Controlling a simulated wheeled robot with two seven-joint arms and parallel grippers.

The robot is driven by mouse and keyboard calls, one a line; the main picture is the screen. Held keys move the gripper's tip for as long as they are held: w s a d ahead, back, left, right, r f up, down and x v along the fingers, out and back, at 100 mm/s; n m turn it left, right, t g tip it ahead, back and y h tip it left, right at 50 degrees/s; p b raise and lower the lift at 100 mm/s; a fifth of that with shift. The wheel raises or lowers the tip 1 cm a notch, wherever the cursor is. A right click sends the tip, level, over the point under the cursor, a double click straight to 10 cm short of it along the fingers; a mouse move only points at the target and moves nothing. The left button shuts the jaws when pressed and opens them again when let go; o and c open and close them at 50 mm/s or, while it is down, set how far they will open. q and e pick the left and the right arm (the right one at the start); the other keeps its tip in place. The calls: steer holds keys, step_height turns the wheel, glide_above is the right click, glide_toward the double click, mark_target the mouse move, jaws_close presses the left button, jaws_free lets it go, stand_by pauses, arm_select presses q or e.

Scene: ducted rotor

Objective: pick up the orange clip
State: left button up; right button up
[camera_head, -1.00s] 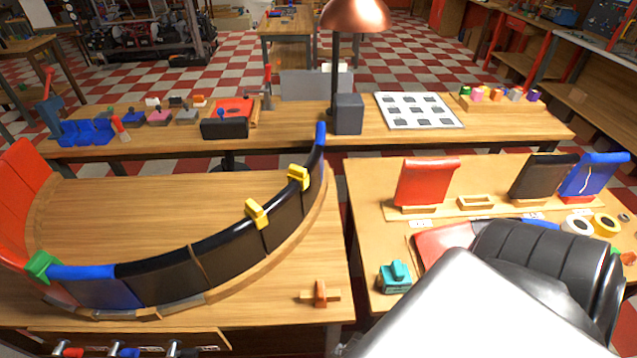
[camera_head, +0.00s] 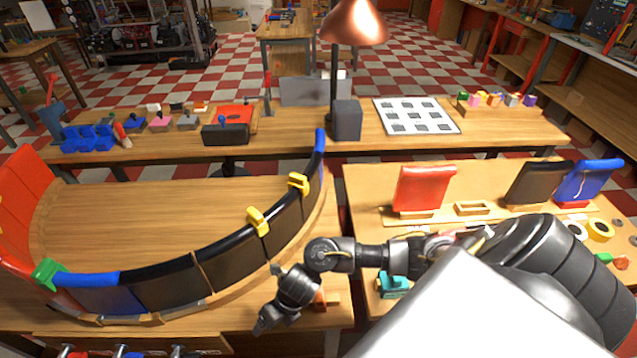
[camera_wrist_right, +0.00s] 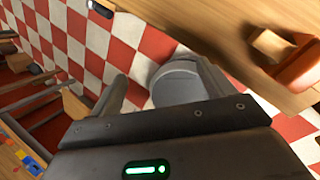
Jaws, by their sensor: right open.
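The orange clip (camera_head: 320,299) sits on a small wooden block (camera_head: 333,299) near the front right corner of the left table. In the head view my right wrist partly hides it. It also shows at the right edge of the right wrist view (camera_wrist_right: 299,68), cut off by the frame, next to the pale end of its wooden block (camera_wrist_right: 272,44). My right gripper (camera_head: 266,324) is left of the clip in the head view, pointing down and left. In the right wrist view its jaws (camera_wrist_right: 163,78) are apart with floor showing between them. My left gripper is in neither view.
A curved wall of black, blue and red panels (camera_head: 235,266) with yellow clips (camera_head: 257,221) stands left of my right gripper. A teal clip (camera_head: 394,285) lies on the right table, behind my right forearm. A gap separates the two tables.

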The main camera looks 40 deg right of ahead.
mark_target(320, 293)
steer(key=d+n+g+h, duration=0.1)
steer(key=d+n, duration=0.2)
steer(key=d, duration=0.2)
steer(key=d+r+n+h, duration=0.1)
steer(key=d+n, duration=0.3)
steer(key=d, duration=0.1)
steer(key=d+r+n+g+h, duration=0.1)
steer(key=d+n+h, duration=0.1)
steer(key=d, duration=0.3)
steer(key=shift+s+d+r+n+g, duration=0.2)
steer(key=shift+d+n+g, duration=0.1)
steer(key=shift+n, duration=0.4)
steer(key=shift+a+f, duration=0.1)
steer(key=shift+f, duration=2.7)
step_height(320, 293, down, 5)
steer(key=shift+s+r+p, duration=0.15)
steer(key=shift+r+p, duration=0.05)
steer(key=shift+p, duration=0.3)
steer(key=shift+f, duration=0.3)
steer(key=shift+c, duration=0.3)
steer(key=c, duration=1)
